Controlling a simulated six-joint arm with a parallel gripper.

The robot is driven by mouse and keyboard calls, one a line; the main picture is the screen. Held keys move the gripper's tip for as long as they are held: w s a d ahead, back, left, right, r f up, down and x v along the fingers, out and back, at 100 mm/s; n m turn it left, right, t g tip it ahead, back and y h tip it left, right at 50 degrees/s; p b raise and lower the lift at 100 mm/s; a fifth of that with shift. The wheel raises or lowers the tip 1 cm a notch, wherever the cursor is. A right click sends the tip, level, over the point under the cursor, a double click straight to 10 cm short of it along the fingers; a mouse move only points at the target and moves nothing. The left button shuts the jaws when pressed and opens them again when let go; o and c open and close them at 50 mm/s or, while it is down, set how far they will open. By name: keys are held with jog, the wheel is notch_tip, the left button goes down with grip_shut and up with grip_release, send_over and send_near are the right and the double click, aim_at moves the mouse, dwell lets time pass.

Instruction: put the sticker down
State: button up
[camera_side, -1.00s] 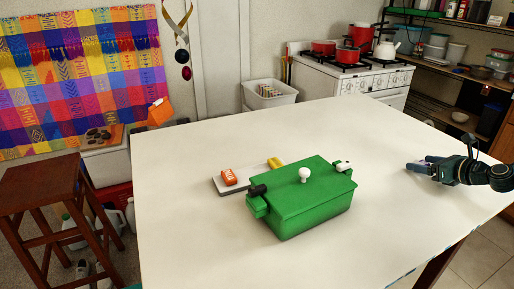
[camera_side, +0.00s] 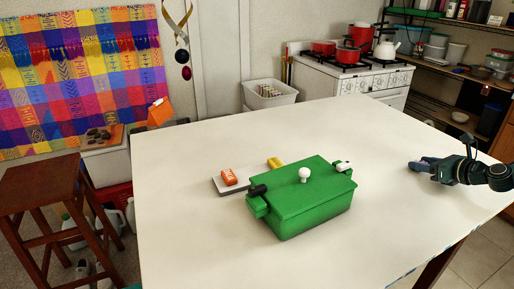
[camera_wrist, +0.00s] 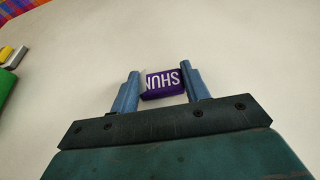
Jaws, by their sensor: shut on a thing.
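The sticker (camera_wrist: 163,84) looks like a small purple piece with white capital letters in the wrist view. It sits between the two blue fingers of my gripper (camera_wrist: 163,92), which are shut on it. The letters appear upside down there. In the side view my gripper (camera_side: 415,163) is low over the right part of the white table. The sticker cannot be made out in that view. Whether it touches the table is not clear.
A green lidded box (camera_side: 305,200) with a white knob (camera_side: 304,174) stands mid-table. Behind it at left are a grey slab (camera_side: 220,187), an orange block (camera_side: 229,177) and a yellow piece (camera_side: 275,163). The table (camera_side: 200,240) is bare around my gripper and in front.

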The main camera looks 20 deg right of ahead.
jog(key=shift+r, duration=0.15)
notch_tip(320, 180, up, 20)
dwell(1.0)
dwell(0.5)
jog(key=a+f+n+y, duration=0.1)
jog(key=a+f, duration=0.3)
jog(key=a, duration=0.1)
jog(key=w+a+f+n+y, duration=0.1)
jog(key=a+f, duration=0.3)
jog(key=a, duration=0.1)
jog(key=w+a+f+n+y, duration=0.1)
jog(key=a+f+y, duration=0.1)
jog(key=a+f, duration=0.2)
jog(key=shift+w+a+f+g, duration=0.1)
jog(key=shift+a+f+g, duration=0.1)
jog(key=shift+a, duration=0.35)
jog(key=shift+w+a+f+g, duration=0.1)
jog(key=shift+a+f+g, duration=0.1)
jog(key=shift+a, duration=0.3)
jog(key=shift+w+d+r, duration=0.1)
jog(key=shift+d, duration=0.05)
